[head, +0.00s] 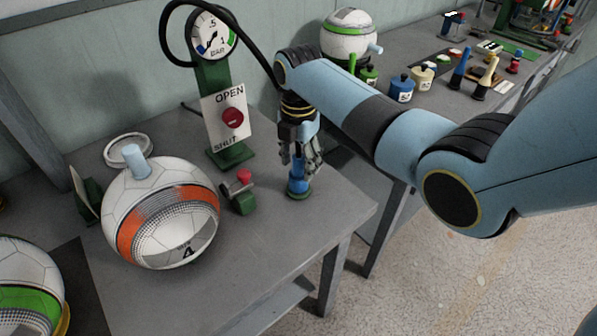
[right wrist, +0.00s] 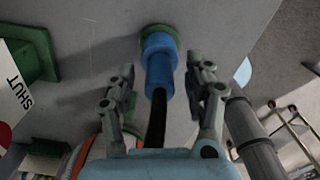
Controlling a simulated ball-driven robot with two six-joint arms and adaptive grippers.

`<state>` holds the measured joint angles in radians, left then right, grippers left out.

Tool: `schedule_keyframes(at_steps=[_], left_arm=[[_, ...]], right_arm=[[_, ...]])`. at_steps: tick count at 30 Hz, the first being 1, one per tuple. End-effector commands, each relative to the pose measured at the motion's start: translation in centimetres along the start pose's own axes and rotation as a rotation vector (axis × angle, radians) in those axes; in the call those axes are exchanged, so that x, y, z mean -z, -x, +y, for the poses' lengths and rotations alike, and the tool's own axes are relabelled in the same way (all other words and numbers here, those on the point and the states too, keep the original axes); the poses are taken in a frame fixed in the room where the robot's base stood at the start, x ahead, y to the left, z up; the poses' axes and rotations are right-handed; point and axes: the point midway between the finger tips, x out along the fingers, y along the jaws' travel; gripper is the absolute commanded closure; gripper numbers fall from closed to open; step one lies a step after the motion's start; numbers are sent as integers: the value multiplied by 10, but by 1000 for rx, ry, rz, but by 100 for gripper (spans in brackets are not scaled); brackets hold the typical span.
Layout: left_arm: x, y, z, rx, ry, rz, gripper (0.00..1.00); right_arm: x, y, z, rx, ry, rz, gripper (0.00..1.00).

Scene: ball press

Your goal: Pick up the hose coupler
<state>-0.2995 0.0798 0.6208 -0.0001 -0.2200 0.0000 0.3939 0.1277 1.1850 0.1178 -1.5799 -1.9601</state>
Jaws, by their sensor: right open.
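The blue hose coupler (head: 297,187) stands upright on a green round base (head: 299,197) near the right edge of the grey table. In the right wrist view the coupler (right wrist: 160,62) lies between the two fingers, with a black hose running from its near end. My right gripper (head: 299,160) points down over the coupler, its fingers open on either side of it. In the right wrist view the gripper (right wrist: 160,78) shows a gap on both sides of the coupler. The coupler's upper part is partly hidden by the fingers in the head view. My left gripper is not in view.
A green gauge post with an OPEN/SHUT sign (head: 226,118) stands behind left. A small red-knobbed valve (head: 243,192) is close left of the coupler. A ball with an orange band (head: 165,215) sits further left. The table's front right is clear.

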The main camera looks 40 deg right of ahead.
Motion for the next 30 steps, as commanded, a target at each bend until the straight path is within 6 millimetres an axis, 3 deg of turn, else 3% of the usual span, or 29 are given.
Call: schedule_keyframes(at_steps=[4,16,26,30], left_arm=[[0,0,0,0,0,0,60],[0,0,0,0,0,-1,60],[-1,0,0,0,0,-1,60],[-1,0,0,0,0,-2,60]], right_arm=[[0,0,0,-1,0,0,47],[0,1,0,-1,0,0,99],[0,2,1,-1,0,-1,100],[0,12,1,-3,0,-1,100]])
